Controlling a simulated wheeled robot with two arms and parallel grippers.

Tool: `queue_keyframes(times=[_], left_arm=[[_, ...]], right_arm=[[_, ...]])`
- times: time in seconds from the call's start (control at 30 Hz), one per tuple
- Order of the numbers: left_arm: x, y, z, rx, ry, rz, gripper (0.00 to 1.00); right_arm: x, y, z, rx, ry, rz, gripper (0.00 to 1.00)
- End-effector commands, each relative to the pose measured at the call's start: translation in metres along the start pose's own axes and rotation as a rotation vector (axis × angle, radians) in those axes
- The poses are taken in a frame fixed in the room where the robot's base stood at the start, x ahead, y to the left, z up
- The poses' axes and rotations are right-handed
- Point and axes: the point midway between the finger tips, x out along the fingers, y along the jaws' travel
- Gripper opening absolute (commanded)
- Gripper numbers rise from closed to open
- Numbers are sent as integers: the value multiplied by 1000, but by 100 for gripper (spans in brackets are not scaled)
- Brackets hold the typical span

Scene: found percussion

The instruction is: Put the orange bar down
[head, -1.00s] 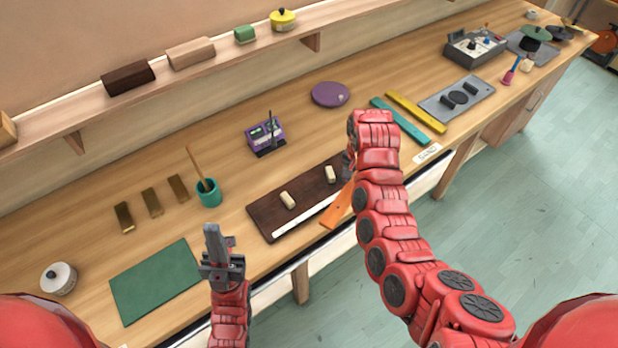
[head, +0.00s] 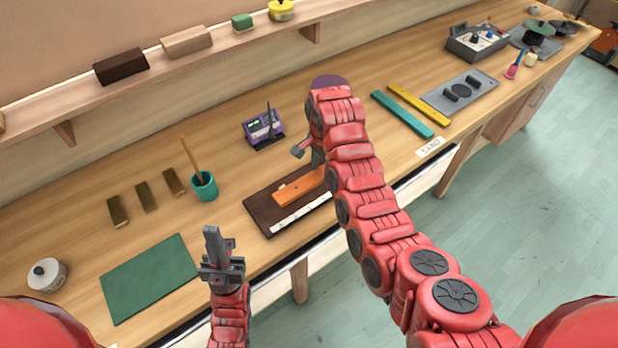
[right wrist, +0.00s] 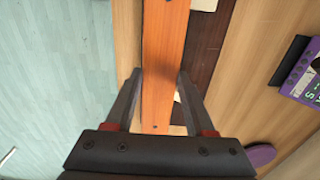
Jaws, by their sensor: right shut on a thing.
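The orange bar (head: 296,188) lies lengthwise over the dark brown board (head: 262,208), which has a white strip along its front. I cannot tell whether it touches the cream blocks seen there earlier; the bar now covers them in the head view. My right gripper (right wrist: 157,100) is shut on the orange bar (right wrist: 165,45), with a finger on each side. In the head view my right arm hides the bar's right end. My left gripper (head: 213,238) is away from the board, over the bench's front edge, and its jaw opening is unclear.
A purple device (head: 263,130) stands behind the board. A teal cup (head: 204,187) with a stick is left of it, and a green mat (head: 150,278) lies front left. Teal (head: 402,114) and yellow (head: 418,103) bars lie to the right. Bare bench surrounds the board.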

Motion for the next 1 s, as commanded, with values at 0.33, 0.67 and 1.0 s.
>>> queue_keyframes(times=[0.33, 0.67, 1.0], left_arm=[[-48, 2, 8, 0, 1, 0, 0], [-65, 3, 11, 0, 1, 0, 0], [-60, 3, 10, 0, 1, 0, 0]], right_arm=[[13, -36, 3, -6, 9, 10, 0], [8, -45, 5, -3, 3, 6, 0], [36, -47, 7, -1, -2, 7, 0]])
